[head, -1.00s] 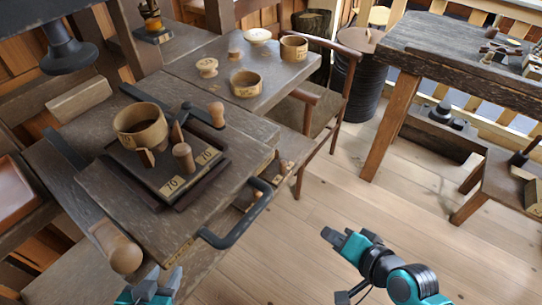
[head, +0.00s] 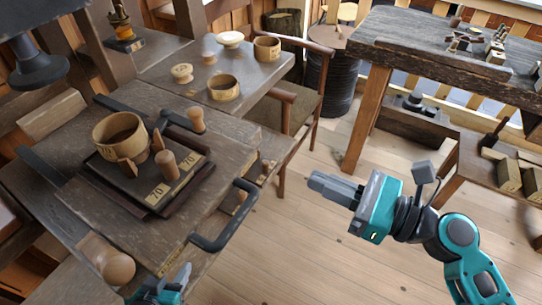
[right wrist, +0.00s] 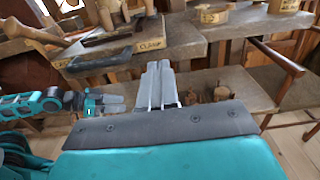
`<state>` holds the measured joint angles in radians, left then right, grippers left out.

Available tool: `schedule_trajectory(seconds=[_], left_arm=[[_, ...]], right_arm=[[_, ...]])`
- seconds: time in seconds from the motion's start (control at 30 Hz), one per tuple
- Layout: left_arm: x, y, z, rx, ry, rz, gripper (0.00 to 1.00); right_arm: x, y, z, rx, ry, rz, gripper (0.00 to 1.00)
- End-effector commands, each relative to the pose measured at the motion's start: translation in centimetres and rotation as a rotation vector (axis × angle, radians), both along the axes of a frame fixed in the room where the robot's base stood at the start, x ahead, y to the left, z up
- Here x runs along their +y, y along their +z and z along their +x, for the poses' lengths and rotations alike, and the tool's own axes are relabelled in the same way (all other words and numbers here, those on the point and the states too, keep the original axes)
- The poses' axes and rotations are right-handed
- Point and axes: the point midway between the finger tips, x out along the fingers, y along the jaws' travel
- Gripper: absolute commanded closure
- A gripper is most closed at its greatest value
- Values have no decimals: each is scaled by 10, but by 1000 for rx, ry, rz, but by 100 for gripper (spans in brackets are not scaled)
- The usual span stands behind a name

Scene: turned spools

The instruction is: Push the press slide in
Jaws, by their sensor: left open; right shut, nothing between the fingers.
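The press slide appears to be the dark wooden board (head: 75,195) with a black bar handle (head: 232,228) at its right front. It carries a dark square plate (head: 137,190) marked 70, a round wooden cup (head: 118,137) and several wooden pegs. How far the slide stands out is hard to tell. My left gripper (head: 172,285) is open at the bottom edge, below the board's front; its fingertips are partly cut off. My right gripper (head: 318,183) is shut and empty, right of the handle and apart from it. Its closed fingers also show in the right wrist view (right wrist: 158,75).
A table behind holds a wooden bowl (head: 223,88), a cup (head: 267,47) and small turned pieces. A wooden chair (head: 290,112) stands beside it. A dark workbench (head: 440,55) is at the back right.

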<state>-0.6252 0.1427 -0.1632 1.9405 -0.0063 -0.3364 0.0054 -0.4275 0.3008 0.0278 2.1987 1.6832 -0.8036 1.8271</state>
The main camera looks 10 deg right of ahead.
Motion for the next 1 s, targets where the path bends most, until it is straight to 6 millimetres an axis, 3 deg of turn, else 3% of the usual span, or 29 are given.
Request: schedule_trajectory(seconds=[0.2,0.4,0.63,1.0], left_arm=[[0,8,-1,1,0,0,57],[0,11,-1,1,0,0,57],[0,12,-1,1,0,0,57],[0,12,-1,1,0,0,57]], right_arm=[[40,3,30,-4,-1,3,100],[68,2,49,-2,0,1,100],[81,0,59,0,-1,-2,100],[82,0,59,0,-1,-3,100]])
